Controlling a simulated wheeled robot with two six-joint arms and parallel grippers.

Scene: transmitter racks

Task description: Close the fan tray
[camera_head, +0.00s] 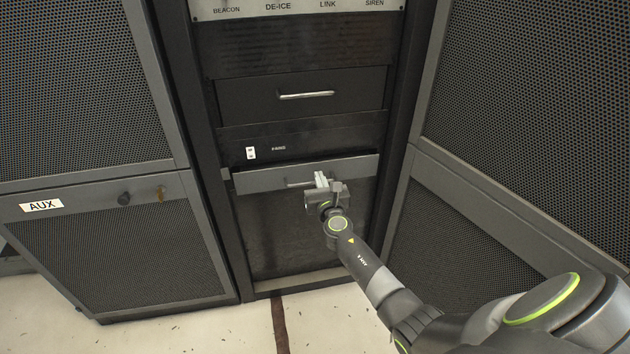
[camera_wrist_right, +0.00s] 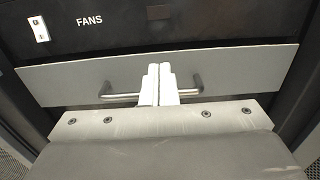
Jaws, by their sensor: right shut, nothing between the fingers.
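The fan tray (camera_head: 258,180) is a grey front panel with a bar handle, low in the middle rack under the FANS label. Its front seems to stand out a little from the rack face. In the right wrist view the tray front (camera_wrist_right: 230,72) spans most of the picture, with the metal handle (camera_wrist_right: 122,95) across its middle. My right gripper (camera_head: 321,180) is at the handle. In the right wrist view its two pale fingertips (camera_wrist_right: 159,82) are shut together with nothing between them and cover the handle's middle. Whether they touch the panel cannot be told. My left gripper is out of view.
A closed drawer (camera_head: 240,97) with its own handle sits above the tray. A small white switch (camera_head: 251,153) is beside the FANS label. A mesh AUX cabinet (camera_head: 120,255) stands at left, a mesh panel (camera_head: 540,110) at right. The pale floor (camera_head: 200,330) in front is clear.

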